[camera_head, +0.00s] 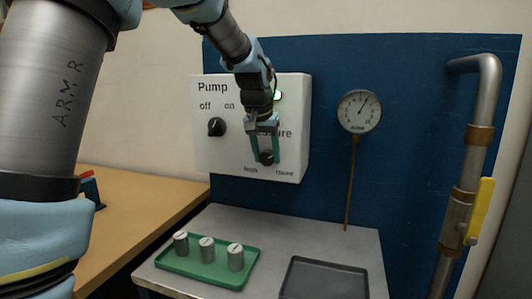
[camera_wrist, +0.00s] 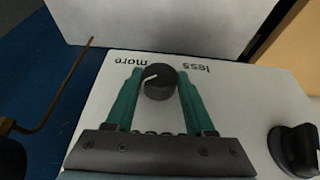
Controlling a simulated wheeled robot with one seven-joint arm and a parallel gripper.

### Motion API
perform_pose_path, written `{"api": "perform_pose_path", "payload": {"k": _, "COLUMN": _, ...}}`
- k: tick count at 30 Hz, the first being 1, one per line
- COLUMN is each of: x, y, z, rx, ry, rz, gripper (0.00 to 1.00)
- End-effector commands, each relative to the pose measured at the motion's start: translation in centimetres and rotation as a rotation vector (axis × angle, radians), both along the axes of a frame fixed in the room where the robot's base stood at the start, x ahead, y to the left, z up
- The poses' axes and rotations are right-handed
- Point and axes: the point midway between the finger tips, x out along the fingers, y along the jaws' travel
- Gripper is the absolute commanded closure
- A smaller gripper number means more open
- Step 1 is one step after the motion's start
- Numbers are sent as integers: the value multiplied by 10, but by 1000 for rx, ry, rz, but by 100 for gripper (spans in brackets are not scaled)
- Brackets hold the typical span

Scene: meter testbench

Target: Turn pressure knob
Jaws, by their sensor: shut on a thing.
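The pressure knob (camera_head: 267,158) is a small black round knob low on the white pump panel (camera_head: 210,152). It shows in the wrist view (camera_wrist: 159,82) with a white pointer line, between the printed words "less" and "more". My gripper (camera_head: 265,156) has its two teal fingers on either side of this knob, shut on it. The fingers also show in the wrist view (camera_wrist: 157,92), straddling the knob. My arm hides part of the panel and its "Pressure" label.
A black pump knob (camera_head: 216,127) marked "off" and "on" sits left on the panel. A round gauge (camera_head: 359,111) hangs to the right, before a pipe with a yellow handle (camera_head: 480,211). Below are a green tray (camera_head: 208,276) with metal cylinders and an empty dark tray (camera_head: 323,280).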

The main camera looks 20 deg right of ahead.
Motion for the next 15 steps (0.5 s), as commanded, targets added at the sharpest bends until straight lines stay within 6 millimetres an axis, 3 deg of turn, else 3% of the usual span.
{"api": "perform_pose_path", "payload": {"k": 6, "x": 1, "y": 0, "z": 0, "rx": -1, "ry": -2, "rz": 0, "gripper": 100}}
{"api": "perform_pose_path", "payload": {"k": 7, "x": 1, "y": 0, "z": 0, "rx": -1, "ry": -3, "rz": 0, "gripper": 45}}
{"api": "perform_pose_path", "payload": {"k": 15, "x": 0, "y": 0, "z": 0, "rx": -1, "ry": -1, "rz": 0, "gripper": 16}}
